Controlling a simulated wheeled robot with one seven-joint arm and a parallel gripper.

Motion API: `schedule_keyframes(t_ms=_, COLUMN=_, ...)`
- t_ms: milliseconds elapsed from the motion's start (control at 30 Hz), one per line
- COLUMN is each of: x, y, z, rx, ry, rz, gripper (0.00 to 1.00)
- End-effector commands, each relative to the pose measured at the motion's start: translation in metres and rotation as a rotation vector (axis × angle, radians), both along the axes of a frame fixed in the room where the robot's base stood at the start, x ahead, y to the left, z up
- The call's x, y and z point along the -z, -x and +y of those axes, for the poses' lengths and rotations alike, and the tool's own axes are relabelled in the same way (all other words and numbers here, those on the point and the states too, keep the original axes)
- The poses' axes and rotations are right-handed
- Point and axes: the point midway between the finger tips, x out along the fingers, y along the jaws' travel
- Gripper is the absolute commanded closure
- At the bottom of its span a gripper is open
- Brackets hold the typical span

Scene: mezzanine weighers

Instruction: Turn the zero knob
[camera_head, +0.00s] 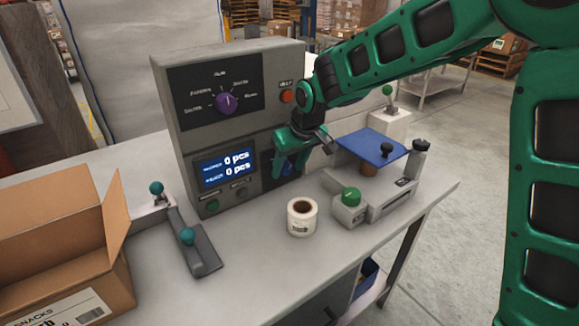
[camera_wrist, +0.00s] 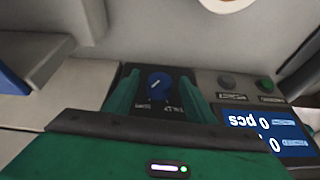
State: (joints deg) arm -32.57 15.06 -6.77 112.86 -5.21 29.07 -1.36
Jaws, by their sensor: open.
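A blue knob with a white pointer line (camera_wrist: 159,86) sits on a small black plate on the grey control panel (camera_head: 172,105). The labels beside it are partly covered and hard to read. In the head view the knob (camera_head: 287,168) is mostly hidden by my gripper (camera_head: 290,165). In the wrist view my green gripper (camera_wrist: 158,80) is open, with one finger on each side of the knob. I see gaps between the fingers and the knob.
A purple selector knob (camera_head: 227,104), a red button (camera_head: 287,96) and a blue display (camera_head: 225,168) share the panel. A label roll (camera_head: 301,221), a blue-topped scale (camera_head: 371,147), teal-knobbed levers (camera_head: 188,237) and a cardboard box (camera_head: 65,230) stand on the bench.

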Motion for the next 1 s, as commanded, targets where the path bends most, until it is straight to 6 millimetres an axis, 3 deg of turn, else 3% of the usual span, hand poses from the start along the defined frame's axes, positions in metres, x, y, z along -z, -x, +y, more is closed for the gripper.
schedule_keyframes(t_ms=33, x=-0.0001, y=0.0000, z=-0.0001, rx=0.000, ry=0.000, rz=0.000, gripper=0.52)
schedule_keyframes(t_ms=200, x=-0.0002, y=-0.0001, z=-0.0003, rx=0.000, ry=0.000, rz=0.000, gripper=0.91)
schedule_keyframes(t_ms=667, x=-0.0004, y=0.0015, z=0.0024, rx=-0.001, ry=0.073, rz=-0.051, gripper=0.91)
schedule_keyframes(t_ms=1000, x=0.0019, y=0.0049, z=0.0070, rx=-0.003, ry=0.304, rz=-0.205, gripper=0.91)
